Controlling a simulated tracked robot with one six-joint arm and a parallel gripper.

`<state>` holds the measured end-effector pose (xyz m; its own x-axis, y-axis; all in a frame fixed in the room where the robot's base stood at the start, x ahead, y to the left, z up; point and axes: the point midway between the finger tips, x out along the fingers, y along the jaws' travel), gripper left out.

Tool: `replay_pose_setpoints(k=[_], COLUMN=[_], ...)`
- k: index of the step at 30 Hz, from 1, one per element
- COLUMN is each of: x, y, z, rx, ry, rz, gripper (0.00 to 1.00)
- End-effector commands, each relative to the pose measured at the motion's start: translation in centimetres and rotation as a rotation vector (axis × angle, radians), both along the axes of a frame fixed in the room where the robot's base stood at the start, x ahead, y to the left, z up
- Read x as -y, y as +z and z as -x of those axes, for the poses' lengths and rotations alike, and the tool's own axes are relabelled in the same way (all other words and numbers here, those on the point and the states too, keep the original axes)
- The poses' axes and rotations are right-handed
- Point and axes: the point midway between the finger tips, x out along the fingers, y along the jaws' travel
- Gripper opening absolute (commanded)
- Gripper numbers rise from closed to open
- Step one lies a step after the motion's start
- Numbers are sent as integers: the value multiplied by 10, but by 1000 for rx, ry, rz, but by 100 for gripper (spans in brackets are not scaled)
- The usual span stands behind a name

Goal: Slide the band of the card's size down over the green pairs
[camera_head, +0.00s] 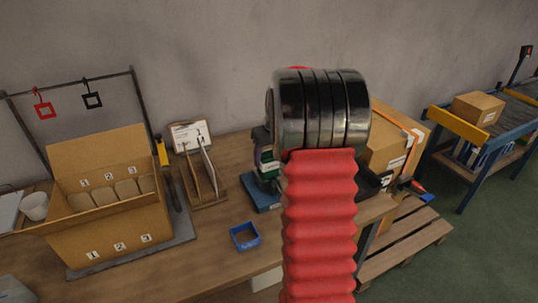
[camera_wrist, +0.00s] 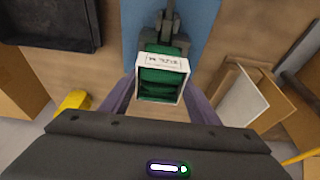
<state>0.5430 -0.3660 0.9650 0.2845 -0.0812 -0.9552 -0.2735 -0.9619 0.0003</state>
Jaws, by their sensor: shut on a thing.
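The green pairs (camera_wrist: 166,50) are a folded green stack standing on a blue base in the wrist view. In the head view they (camera_head: 267,166) show partly behind my arm. A white band (camera_wrist: 181,66) with dark print on one face is between my gripper's fingers. My gripper (camera_wrist: 161,84) is shut on this band. Green fabric fills the band's opening and also shows beyond its printed face, so the band appears around the stack. How far down it sits I cannot tell.
A blue open holder (camera_head: 244,236) lies on the bench. A cardboard box (camera_head: 112,240) with numbered compartments stands at left. Red (camera_head: 43,106) and black (camera_head: 92,99) square frames hang from a rail. A wooden rack (camera_head: 203,184) stands left of the blue base.

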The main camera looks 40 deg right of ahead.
Motion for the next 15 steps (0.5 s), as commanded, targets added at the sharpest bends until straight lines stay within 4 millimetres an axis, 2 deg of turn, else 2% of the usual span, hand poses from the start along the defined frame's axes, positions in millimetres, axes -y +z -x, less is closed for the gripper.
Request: replay_pose_setpoints(k=[15], x=[0], y=[-19], z=[0], rx=[-1], ry=[0], rz=[-1], gripper=[35])
